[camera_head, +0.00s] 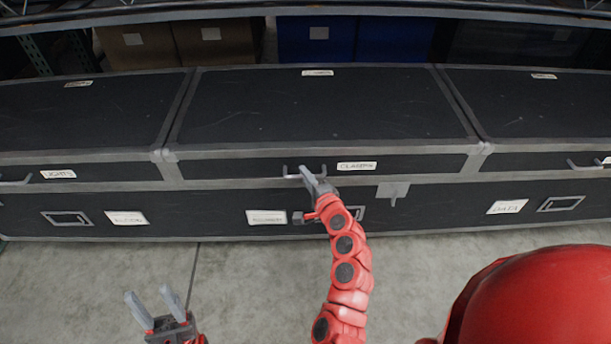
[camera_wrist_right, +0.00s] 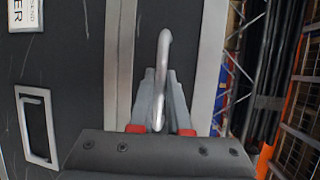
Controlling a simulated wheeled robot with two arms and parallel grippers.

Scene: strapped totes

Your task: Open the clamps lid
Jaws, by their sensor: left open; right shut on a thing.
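The clamps lid (camera_head: 320,110) is the middle black lid with grey metal edging, and it lies closed on its case. Its label (camera_head: 356,166) is on the front face. A grey bar handle (camera_head: 290,174) sits left of the label. My right gripper (camera_head: 308,172) is at this handle, shut on it. In the right wrist view the handle (camera_wrist_right: 163,60) passes between the fingers of the gripper (camera_wrist_right: 160,76). My left gripper (camera_head: 152,298) is open and empty, low at the left above the floor. My right fingers hide part of the handle.
Similar closed lids lie to the left (camera_head: 80,110) and right (camera_head: 550,105). A grey latch plate (camera_head: 393,190) hangs on the case front right of the handle. Shelving with brown boxes (camera_head: 215,42) and blue bins (camera_head: 318,42) stands behind. The concrete floor (camera_head: 240,290) in front is clear.

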